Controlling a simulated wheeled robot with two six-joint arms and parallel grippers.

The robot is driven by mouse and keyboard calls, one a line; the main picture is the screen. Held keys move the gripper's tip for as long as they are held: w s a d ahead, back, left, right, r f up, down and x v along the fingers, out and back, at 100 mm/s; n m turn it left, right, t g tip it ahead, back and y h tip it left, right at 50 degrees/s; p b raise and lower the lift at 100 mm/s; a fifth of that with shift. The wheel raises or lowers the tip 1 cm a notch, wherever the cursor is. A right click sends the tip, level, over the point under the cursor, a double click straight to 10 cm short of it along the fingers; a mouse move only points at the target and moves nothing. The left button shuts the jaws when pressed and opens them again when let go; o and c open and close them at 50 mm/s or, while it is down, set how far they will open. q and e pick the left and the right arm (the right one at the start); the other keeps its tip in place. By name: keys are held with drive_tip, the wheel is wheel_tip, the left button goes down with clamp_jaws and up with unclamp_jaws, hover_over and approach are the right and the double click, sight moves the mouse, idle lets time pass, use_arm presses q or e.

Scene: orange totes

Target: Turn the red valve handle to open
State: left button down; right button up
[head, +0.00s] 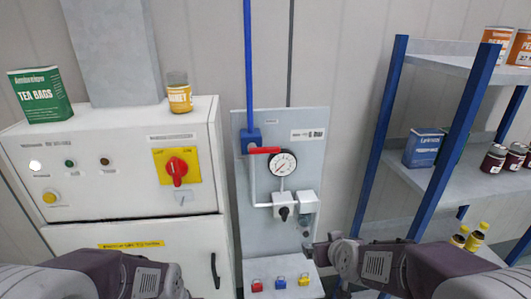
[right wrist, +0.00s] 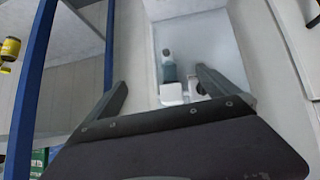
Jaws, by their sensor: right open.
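My right gripper (right wrist: 162,78) is open and empty in the right wrist view, facing the panel's white boxes (right wrist: 172,96). In the head view my right arm is at the lower right, below and right of the handle and apart from it. The handle cannot be made out in the right wrist view. My left arm shows at the bottom left of the head view; its gripper is out of view.
A control cabinet (head: 110,205) with a red rotary switch (head: 177,167) stands left of the panel. A blue-framed shelf (head: 380,130) with jars and boxes stands right. Red, blue and yellow padlocks (head: 280,283) sit below the panel. The space before the handle is clear.

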sight(265, 149)
drive_tip(key=w+a+r+t+h, duration=0.1)
drive_tip(key=w+a+r+t, duration=0.25)
drive_tip(key=r, duration=0.55)
drive_tip(key=w+a+r+t, duration=0.2)
drive_tip(key=r+t, duration=0.2)
drive_tip(key=r, duration=0.5)
drive_tip(key=s+a+r+y, duration=0.2)
drive_tip(key=a+r, duration=0.1)
drive_tip(key=a, duration=0.2)
drive_tip(key=s+a+r+y, duration=0.1)
drive_tip(key=s+a+r, duration=0.1)
drive_tip(key=a, duration=0.3)
drive_tip(key=shift+t, duration=0.35)
drive_tip(key=w, duration=0.6)
drive_tip(key=w+a, duration=0.1)
drive_tip(key=w, duration=0.2)
drive_tip(key=shift+w+a+p, duration=0.1)
drive_tip(key=shift+w+p, duration=0.1)
drive_tip(key=shift+p, duration=0.1)
drive_tip(key=shift+s, duration=0.1)
drive_tip(key=c, duration=2.1)
